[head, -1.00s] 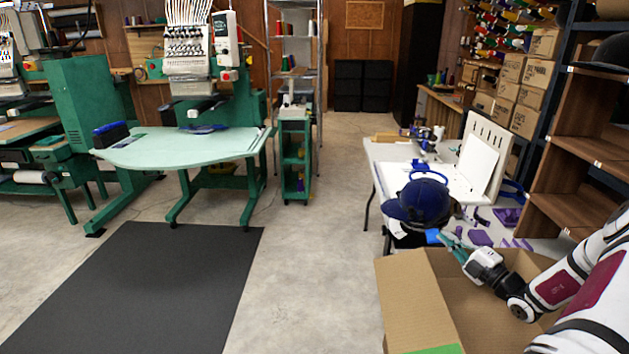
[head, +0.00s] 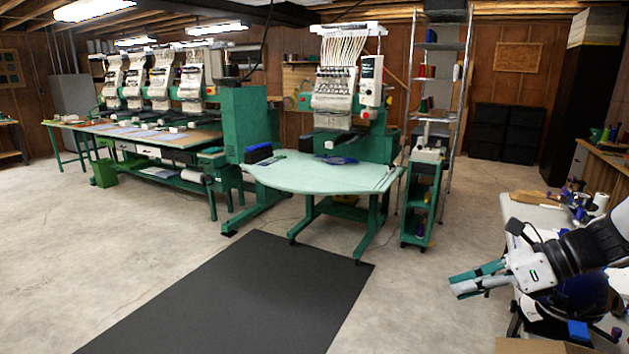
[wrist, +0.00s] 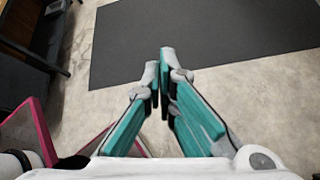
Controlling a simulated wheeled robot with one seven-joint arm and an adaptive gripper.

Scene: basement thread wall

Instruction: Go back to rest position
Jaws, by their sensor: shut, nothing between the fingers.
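My gripper (head: 455,287) is at the right of the head view, held up in front of the white table's left end. Its teal fingers point left. In the wrist view, the fingertips (wrist: 161,68) meet with nothing between them, above the pale concrete floor. The rest of my arm runs off the right edge of the head view.
A black floor mat (head: 240,300) lies left of my gripper. An embroidery machine with a pale green table (head: 320,176) stands behind it. The white table (head: 530,212) at right carries several items. A cardboard box edge (head: 535,346) shows at the bottom. Bare floor lies between.

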